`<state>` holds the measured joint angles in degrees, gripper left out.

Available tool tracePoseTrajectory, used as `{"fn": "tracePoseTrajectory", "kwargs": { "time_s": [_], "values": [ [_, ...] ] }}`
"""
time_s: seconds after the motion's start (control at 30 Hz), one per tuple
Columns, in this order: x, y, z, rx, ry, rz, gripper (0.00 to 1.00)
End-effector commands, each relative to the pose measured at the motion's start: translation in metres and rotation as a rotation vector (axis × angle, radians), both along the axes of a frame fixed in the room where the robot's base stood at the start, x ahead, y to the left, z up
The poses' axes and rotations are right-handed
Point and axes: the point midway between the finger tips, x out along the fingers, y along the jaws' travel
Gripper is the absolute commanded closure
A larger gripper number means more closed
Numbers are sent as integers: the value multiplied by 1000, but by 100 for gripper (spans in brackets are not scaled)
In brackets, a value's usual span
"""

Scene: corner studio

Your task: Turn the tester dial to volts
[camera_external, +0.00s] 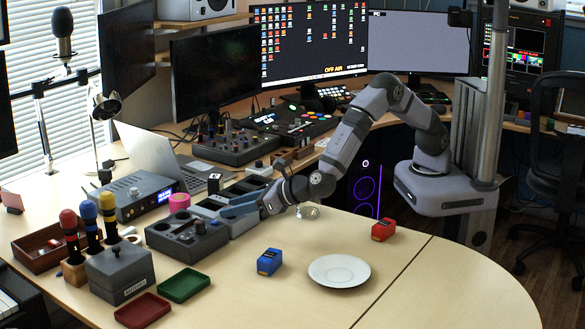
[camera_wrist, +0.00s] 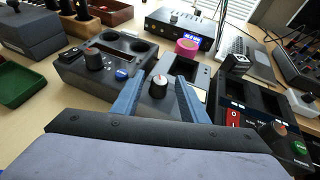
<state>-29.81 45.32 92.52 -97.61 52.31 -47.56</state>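A grey box-shaped device, which I take for the tester (camera_wrist: 152,107), stands on the table with its panel facing up. Its round dial (camera_wrist: 158,83) has a pale top with a red mark; the labels around it are too small to read. My gripper (camera_wrist: 160,78) is open, its two blue fingers apart, one on each side of the dial in the wrist view. I cannot tell whether they touch it. In the external view my gripper (camera_external: 238,205) is low over the device row, and the arm and fingers hide the dial there.
Left of it is a dark box (camera_external: 186,238) with a knob, blue button and round wells. A black device with red and green controls (camera_wrist: 262,115) is right. A pink roll (camera_wrist: 187,46) is behind. A blue block (camera_external: 269,262), red block (camera_external: 383,229) and white plate (camera_external: 339,271) lie in front.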

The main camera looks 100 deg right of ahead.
Motion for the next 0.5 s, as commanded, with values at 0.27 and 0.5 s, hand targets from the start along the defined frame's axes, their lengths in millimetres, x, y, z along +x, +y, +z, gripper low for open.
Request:
{"fn": "tracePoseTrajectory", "kwargs": {
  "time_s": [0.27,0.5],
  "values": [
    [15,-8,-6,0,-1,0,60],
    [15,-8,-7,0,-1,1,60]
  ]
}}
